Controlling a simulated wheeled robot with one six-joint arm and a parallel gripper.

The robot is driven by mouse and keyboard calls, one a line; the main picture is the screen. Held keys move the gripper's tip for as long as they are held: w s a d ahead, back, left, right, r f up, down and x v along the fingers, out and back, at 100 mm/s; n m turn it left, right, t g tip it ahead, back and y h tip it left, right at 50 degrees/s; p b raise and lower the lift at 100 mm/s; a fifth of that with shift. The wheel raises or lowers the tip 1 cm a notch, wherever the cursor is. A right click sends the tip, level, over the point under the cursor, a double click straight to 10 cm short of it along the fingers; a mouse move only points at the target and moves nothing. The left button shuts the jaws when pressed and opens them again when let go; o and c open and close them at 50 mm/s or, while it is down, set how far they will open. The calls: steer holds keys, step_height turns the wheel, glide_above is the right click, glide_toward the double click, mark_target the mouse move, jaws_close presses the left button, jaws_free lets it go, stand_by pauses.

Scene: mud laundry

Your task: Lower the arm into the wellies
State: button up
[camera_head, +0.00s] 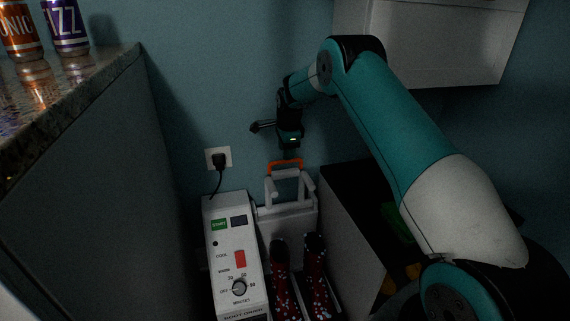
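The wellies are a pair of dark red boots with white spots, standing upright side by side: a left boot (281,285) and a right boot (316,275). Behind and above them is the dryer's pale grey arm (286,188), a raised frame with an orange handle (286,165) on top. The frame stands clear above the boot openings. My gripper (290,152) is just above the orange handle, pointing down. Its fingers are dark and small, so I cannot tell whether they are open or touch the handle.
A white dryer control box (233,255) with a green start label, a red switch and a knob stands left of the boots. Its plug sits in a wall socket (218,158). A dark-topped cabinet (345,205) is right, a counter with cans (65,25) left, a wall cupboard (440,40) above.

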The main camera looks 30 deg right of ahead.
steer(key=shift+w+d+f+b, duration=0.1)
steer(key=shift+w+f+b, duration=0.05)
steer(key=shift+f, duration=0.75)
steer(key=shift+w+f+b, duration=0.15)
steer(key=shift+f, duration=0.75)
jaws_close()
steer(key=shift+r, duration=0.1)
